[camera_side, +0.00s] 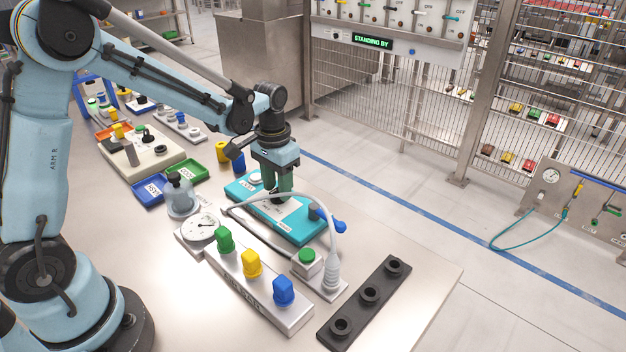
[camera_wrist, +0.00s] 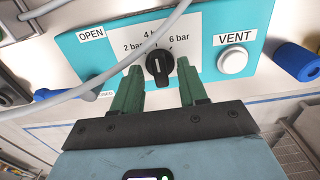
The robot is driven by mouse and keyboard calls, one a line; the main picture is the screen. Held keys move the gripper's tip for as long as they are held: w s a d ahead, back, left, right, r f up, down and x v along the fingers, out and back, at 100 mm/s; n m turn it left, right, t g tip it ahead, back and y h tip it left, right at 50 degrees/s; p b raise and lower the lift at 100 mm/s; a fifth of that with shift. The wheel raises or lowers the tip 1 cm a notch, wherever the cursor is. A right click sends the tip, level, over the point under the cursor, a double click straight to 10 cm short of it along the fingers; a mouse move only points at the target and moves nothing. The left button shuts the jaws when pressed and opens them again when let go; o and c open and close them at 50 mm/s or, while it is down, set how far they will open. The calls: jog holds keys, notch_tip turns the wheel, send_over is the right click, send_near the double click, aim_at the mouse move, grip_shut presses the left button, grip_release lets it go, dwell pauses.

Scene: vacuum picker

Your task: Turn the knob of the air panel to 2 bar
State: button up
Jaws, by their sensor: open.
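The teal air panel (camera_side: 304,229) lies on the table under my gripper (camera_side: 279,196); it also shows in the wrist view (camera_wrist: 205,30). Its black knob (camera_wrist: 158,69) sits on a white scale marked 2 bar, 4 bar and 6 bar, the 4 bar label partly covered by a grey hose. The knob's white mark points up, at about 4 bar. My gripper (camera_wrist: 159,66) is open, its green fingers appearing left and right of the knob, with gaps on both sides. I cannot tell whether the fingertips reach down to the knob's height.
A grey hose (camera_side: 326,223) arches over the panel. A blue lever (camera_side: 328,219) sits at the OPEN end, a white VENT button (camera_wrist: 232,62) at the other. A gauge (camera_side: 200,228), a block with coloured knobs (camera_side: 262,296) and a green button (camera_side: 306,255) stand close by.

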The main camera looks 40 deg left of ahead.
jog(key=shift+f, duration=0.1)
grip_shut()
jog(key=shift+n, duration=0.3)
jog(key=n, duration=0.3)
jog(key=shift+n, duration=0.3)
jog(key=n, duration=0.4)
jog(key=shift+n, duration=0.3)
dwell(0.5)
grip_release()
